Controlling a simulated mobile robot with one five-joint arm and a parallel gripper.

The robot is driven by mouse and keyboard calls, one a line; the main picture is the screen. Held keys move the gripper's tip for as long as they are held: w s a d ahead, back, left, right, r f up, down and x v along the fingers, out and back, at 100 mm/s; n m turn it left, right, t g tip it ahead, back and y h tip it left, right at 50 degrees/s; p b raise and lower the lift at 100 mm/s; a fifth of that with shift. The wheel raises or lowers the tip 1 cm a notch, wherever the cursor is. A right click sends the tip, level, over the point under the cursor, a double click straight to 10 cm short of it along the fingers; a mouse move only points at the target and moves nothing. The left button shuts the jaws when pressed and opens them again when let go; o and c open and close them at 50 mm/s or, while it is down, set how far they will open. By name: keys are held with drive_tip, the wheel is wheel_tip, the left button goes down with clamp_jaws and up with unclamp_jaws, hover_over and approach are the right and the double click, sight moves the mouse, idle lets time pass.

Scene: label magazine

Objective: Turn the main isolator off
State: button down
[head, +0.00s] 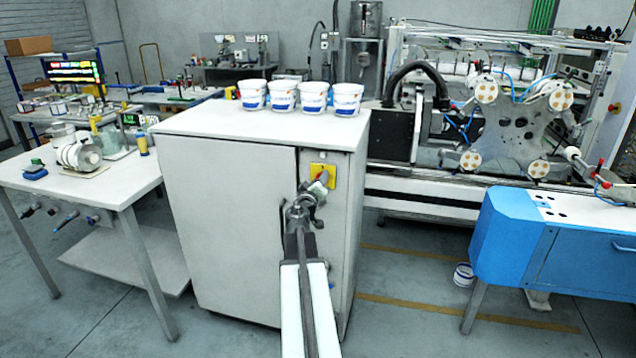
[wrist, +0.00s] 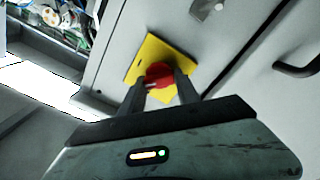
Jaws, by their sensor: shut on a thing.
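The main isolator is a red rotary handle (wrist: 158,74) on a yellow square plate (wrist: 150,56), on the front of a light grey cabinet (head: 228,200). In the head view the yellow plate (head: 330,171) is near the cabinet's upper right, with the red handle (head: 319,175) partly hidden by my gripper. My gripper (wrist: 160,84) is shut on the red handle, one finger on each side of it. In the wrist view the plate looks tilted. A small light mark shows on the handle's lower left; I cannot read its setting. In the head view my gripper (head: 318,186) reaches the cabinet from below.
Several white tubs (head: 283,97) stand on the cabinet top. A dark door handle (wrist: 298,66) shows in the wrist view. A workbench (head: 110,178) stands left, a blue machine (head: 550,240) right.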

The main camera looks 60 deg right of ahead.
drive_tip(key=n, duration=0.8)
drive_tip(key=shift+d+f+n, duration=0.1)
drive_tip(key=shift+n, duration=0.3)
idle(0.4)
drive_tip(key=c, duration=0.9)
unclamp_jaws()
drive_tip(key=shift+s, duration=0.1)
